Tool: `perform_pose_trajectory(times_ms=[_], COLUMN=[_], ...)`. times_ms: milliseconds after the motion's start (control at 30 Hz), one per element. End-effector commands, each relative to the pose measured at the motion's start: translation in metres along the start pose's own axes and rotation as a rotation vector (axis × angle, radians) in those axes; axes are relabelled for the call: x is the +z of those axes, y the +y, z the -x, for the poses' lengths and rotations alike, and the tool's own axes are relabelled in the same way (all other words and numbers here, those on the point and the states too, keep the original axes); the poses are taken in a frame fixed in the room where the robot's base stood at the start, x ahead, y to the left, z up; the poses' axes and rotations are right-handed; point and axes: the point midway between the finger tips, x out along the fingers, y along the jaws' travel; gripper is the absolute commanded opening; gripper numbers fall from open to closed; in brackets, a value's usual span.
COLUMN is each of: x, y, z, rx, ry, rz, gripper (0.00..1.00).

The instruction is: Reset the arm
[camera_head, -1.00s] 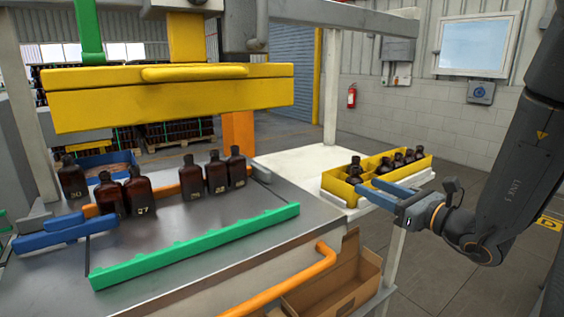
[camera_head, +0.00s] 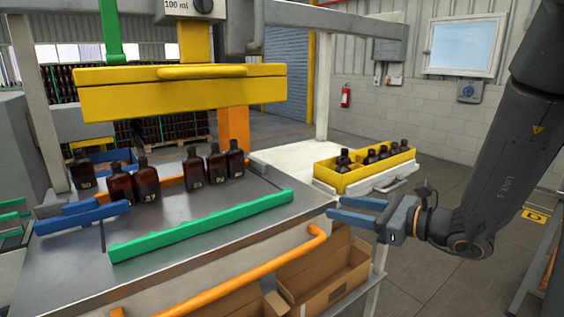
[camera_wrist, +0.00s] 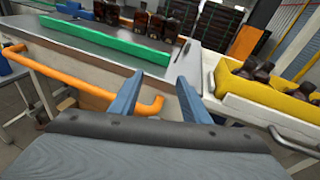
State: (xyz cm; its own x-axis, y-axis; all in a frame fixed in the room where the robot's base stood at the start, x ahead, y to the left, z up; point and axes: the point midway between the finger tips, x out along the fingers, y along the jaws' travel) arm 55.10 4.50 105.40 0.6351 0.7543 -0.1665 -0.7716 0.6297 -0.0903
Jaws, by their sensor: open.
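My gripper (camera_head: 352,209) has two blue fingers, spread apart with nothing between them. In the head view it is held out in front of the table's right end, below and in front of the yellow crate (camera_head: 350,180). In the wrist view the two fingers (camera_wrist: 158,98) point toward the table edge, with the green rail (camera_wrist: 100,42) beyond the left finger and the yellow crate (camera_wrist: 265,85) to the right. The crate holds several amber bottles (camera_head: 384,153).
More amber bottles (camera_head: 216,165) stand on the metal table (camera_head: 180,230) behind the green rail. An orange handrail (camera_head: 245,280) runs along the table front. Cardboard boxes (camera_head: 325,280) sit below. A yellow press head (camera_head: 180,92) hangs over the table.

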Motion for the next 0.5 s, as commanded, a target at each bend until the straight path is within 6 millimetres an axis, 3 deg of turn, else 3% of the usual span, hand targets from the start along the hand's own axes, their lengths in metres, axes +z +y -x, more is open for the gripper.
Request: perform_pose_trajectory(times_ms=[267,367,500], x=[-0.03,-0.051,-0.085], y=[0.084,0.122,0.166], z=[-0.003,0.008,0.039], rx=[0.296,0.461,0.721], ry=[0.182,0.278,0.421], rz=[0.188,0.321,0.573], gripper=[0.43,0.43,0.43])
